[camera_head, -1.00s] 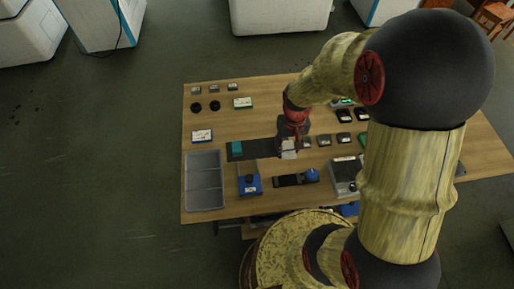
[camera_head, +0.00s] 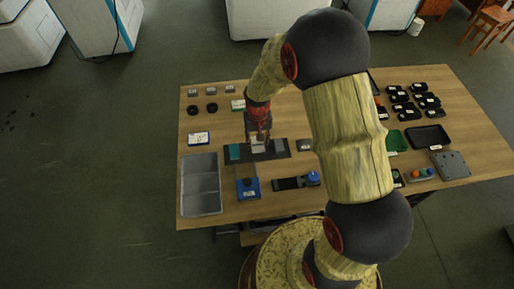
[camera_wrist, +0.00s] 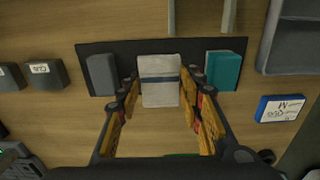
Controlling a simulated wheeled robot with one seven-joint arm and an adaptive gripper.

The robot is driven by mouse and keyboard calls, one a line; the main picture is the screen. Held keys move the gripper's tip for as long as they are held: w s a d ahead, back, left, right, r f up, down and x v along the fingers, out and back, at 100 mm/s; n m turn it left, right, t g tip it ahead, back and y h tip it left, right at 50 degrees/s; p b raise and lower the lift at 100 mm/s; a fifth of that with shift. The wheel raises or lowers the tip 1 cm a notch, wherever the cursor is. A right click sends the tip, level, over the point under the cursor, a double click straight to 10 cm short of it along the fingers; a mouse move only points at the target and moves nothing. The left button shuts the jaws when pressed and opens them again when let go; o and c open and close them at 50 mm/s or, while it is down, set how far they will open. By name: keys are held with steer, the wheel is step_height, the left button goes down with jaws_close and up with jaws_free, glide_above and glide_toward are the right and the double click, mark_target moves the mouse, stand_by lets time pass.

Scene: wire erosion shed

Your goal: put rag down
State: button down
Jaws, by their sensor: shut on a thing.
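The rag (camera_wrist: 160,92), pale with a dark blue stripe, is between the fingers of my gripper (camera_wrist: 160,80) in the wrist view. The gripper is shut on it. In the head view the rag (camera_head: 257,149) shows small and pale below my gripper (camera_head: 258,140), over the dark mat (camera_head: 264,153). In the wrist view it is between a grey block (camera_wrist: 102,75) and a teal block (camera_wrist: 222,71), both on the mat (camera_wrist: 125,52). Its lower end reaches past the mat's edge in that picture. I cannot tell whether it touches the mat.
A grey compartment tray (camera_head: 201,212) is at the table's left. A blue box (camera_head: 248,189) and a dark strap-like piece (camera_head: 290,183) lie in front of the mat. A white-and-blue labelled card (camera_head: 198,138) is at left. Several black parts (camera_head: 402,97) fill the back right.

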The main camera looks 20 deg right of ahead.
mark_target(257, 149)
steer(key=f, duration=0.2)
steer(key=f+b, duration=0.1)
steer(key=shift+w+a+f, duration=0.1)
steer(key=shift+w+f, duration=0.1)
steer(key=shift+f, duration=0.2)
steer(key=shift+r, duration=0.1)
steer(key=shift+s+f+b, duration=0.1)
steer(key=shift+f+b, duration=0.2)
steer(key=shift+f, duration=0.15)
steer(key=c, duration=1.6)
jaws_free()
steer(key=shift+s, duration=0.1)
steer(key=o, duration=0.4)
steer(key=shift+f, duration=0.15)
